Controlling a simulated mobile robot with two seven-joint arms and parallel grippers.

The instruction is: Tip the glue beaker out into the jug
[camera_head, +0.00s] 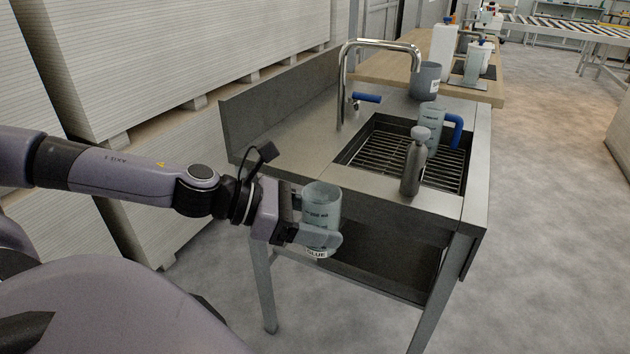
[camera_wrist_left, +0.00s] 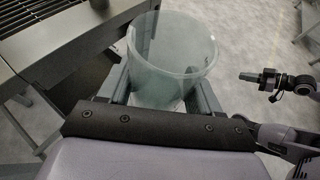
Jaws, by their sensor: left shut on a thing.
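My left gripper (camera_head: 312,232) is shut on the glue beaker (camera_head: 321,203), a clear upright cup with a label reading GLUE near its base. It is held in the air in front of the sink bench. The left wrist view shows the beaker (camera_wrist_left: 172,60) from above between the two fingers; I cannot make out contents. The jug (camera_head: 431,122), translucent grey-blue with a blue handle on its right, stands upright at the sink grate, beyond and right of the beaker. A bottle partly hides it. My right gripper (camera_wrist_left: 246,77) shows small in the left wrist view, its jaws unclear.
A grey bottle (camera_head: 413,165) with a pale cap stands at the sink's front edge, before the jug. A tall tap (camera_head: 343,85) with a blue lever rises behind the sink. A dark grey cup (camera_head: 425,80) stands behind the jug. The bench's left top (camera_head: 300,150) is clear.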

